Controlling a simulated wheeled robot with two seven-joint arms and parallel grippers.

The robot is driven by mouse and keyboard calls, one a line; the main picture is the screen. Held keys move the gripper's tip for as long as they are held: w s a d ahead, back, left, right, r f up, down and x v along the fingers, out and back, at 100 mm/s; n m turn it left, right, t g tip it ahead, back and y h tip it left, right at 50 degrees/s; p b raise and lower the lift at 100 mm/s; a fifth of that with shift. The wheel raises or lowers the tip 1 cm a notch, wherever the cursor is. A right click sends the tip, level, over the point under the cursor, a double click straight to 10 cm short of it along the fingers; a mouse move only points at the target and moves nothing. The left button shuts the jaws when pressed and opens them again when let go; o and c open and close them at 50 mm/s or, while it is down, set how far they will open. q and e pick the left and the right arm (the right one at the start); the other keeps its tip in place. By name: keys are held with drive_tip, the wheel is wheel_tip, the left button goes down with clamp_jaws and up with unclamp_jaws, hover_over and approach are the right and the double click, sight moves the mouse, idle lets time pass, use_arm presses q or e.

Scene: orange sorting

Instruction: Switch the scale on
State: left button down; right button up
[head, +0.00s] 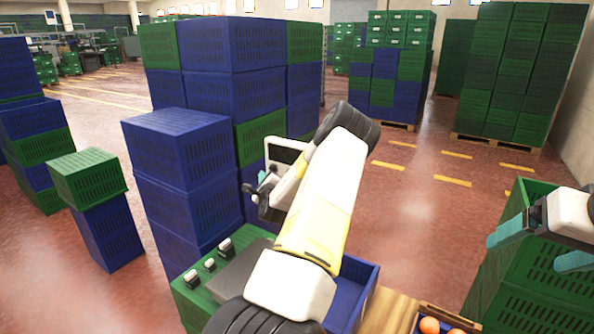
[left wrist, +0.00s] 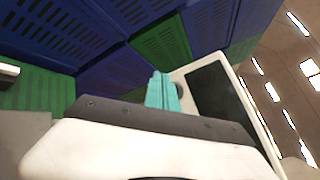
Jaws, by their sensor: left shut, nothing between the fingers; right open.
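The scale's display (head: 286,152) is a white-framed dark panel; it stands upright behind my left arm in the head view. In the left wrist view the dark screen (left wrist: 212,102) is large and close. A grey plate (head: 232,272), seemingly the scale's platform, is partly hidden by my arm. My left gripper (head: 266,180) is shut and empty, its teal fingertips (left wrist: 163,90) close beside the display's frame; I cannot tell whether they touch it. My right gripper (head: 530,245) is open and empty at the right edge, above green crates.
Several small black-and-white items (head: 209,264) stand beside the plate on a green surface. Tall stacks of blue crates (head: 180,150) and green ones rise behind and to the left. Oranges (head: 429,325) lie in a box at the bottom. The red floor at centre right is clear.

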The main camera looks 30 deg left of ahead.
use_arm(q)
drive_tip(key=shift+w+d, duration=0.1)
drive_tip(key=shift+w, duration=0.95)
drive_tip(key=shift+w, duration=0.1)
idle(1.2)
drive_tip(key=shift+w, duration=0.35)
drive_tip(key=shift+w+d, duration=0.1)
drive_tip(key=shift+w, duration=0.45)
idle(0.7)
drive_tip(key=shift+s, duration=0.95)
drive_tip(key=shift+s+a, duration=0.15)
drive_tip(key=shift+s, duration=1.15)
drive_tip(key=shift+s+a, duration=0.1)
drive_tip(key=shift+s, duration=1.15)
